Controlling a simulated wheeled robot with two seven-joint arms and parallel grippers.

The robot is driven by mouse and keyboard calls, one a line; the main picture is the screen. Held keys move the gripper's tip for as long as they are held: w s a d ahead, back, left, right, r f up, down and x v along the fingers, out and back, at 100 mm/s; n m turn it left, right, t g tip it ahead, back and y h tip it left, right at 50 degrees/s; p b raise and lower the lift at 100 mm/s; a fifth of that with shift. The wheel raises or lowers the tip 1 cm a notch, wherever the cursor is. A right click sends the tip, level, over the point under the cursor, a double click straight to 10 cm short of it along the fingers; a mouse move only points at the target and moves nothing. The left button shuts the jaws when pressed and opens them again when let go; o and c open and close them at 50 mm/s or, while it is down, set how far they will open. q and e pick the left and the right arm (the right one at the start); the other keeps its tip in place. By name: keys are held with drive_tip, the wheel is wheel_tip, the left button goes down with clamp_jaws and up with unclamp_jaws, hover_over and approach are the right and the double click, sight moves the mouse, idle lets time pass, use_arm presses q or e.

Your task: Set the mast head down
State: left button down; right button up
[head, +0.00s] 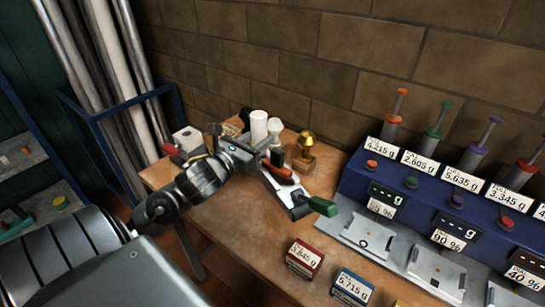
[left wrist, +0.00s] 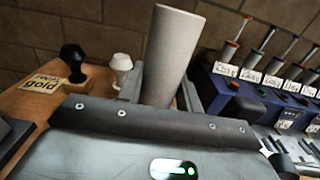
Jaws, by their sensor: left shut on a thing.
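A plain pale cylinder (head: 259,127) stands up at my left gripper (head: 262,147) over the back left part of the workbench. In the left wrist view the cylinder (left wrist: 173,50) rises between the two fingers of the left gripper (left wrist: 162,95), tilted slightly right. The gripper is shut on it. Its lower end is hidden behind the gripper body, so I cannot tell whether it touches the bench. I cannot tell from its look whether it is the mast head. My right gripper is not in view.
A white knobbed piece (head: 275,128) and a brass piece (head: 305,152) stand close by. Tools with orange (head: 279,168) and green (head: 321,206) handles lie in front. A blue dispenser row (head: 350,180) fills the right. Bare wood (head: 245,225) shows at the front left.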

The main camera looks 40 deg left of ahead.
use_arm(q)
drive_tip(key=shift+w+a+f+b, duration=0.45)
drive_tip(key=shift+f+b, duration=0.15)
drive_tip(key=shift+b, duration=0.15)
drive_tip(key=shift+w+a+r+p, duration=0.15)
drive_tip(key=shift+w+a+p, duration=0.4)
drive_tip(key=shift+p, duration=0.2)
drive_tip(key=w+a+f, duration=0.2)
drive_tip(key=w+a+f+p, duration=0.1)
drive_tip(key=w+a+f, duration=0.1)
drive_tip(key=f, duration=0.1)
drive_tip(key=w+a+f, duration=0.2)
drive_tip(key=w+f, duration=0.1)
drive_tip(key=shift+w+a+p, duration=0.1)
drive_tip(key=shift+a+p, duration=0.25)
wheel_tip(320, 180, down, 3)
drive_tip(key=shift+w+a+p, duration=0.1)
drive_tip(key=shift+p, duration=0.4)
drive_tip(key=shift+f, duration=0.2)
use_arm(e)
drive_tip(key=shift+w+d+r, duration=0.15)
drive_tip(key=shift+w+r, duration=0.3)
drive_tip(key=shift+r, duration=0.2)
